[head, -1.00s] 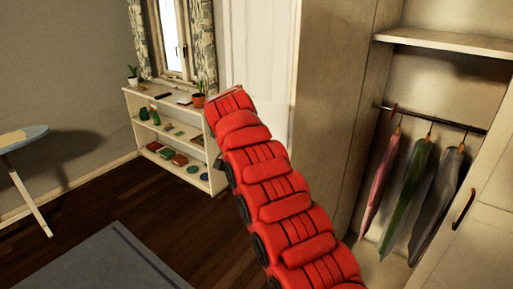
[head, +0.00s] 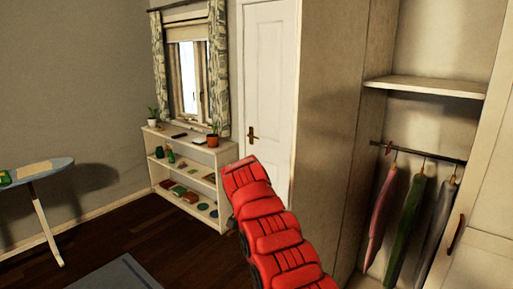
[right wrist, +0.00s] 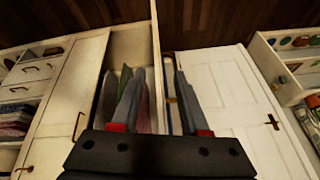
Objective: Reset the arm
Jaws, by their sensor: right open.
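My red padded arm (head: 268,225) rises from the bottom of the head view and ends in front of the white door. No fingers show there. In the right wrist view my right gripper (right wrist: 160,74) has two grey fingers with red bases, spread apart with nothing between them. Behind the fingers, in that upside-down view, are the open wardrobe and the white door (right wrist: 222,95). My left gripper is in neither view.
The open wardrobe with hanging clothes (head: 410,220) is at right. A low white shelf (head: 222,185) with plants stands under the window. An ironing board (head: 45,168) is at far left. Dark floor (head: 165,235) and a grey rug (head: 120,274) lie between.

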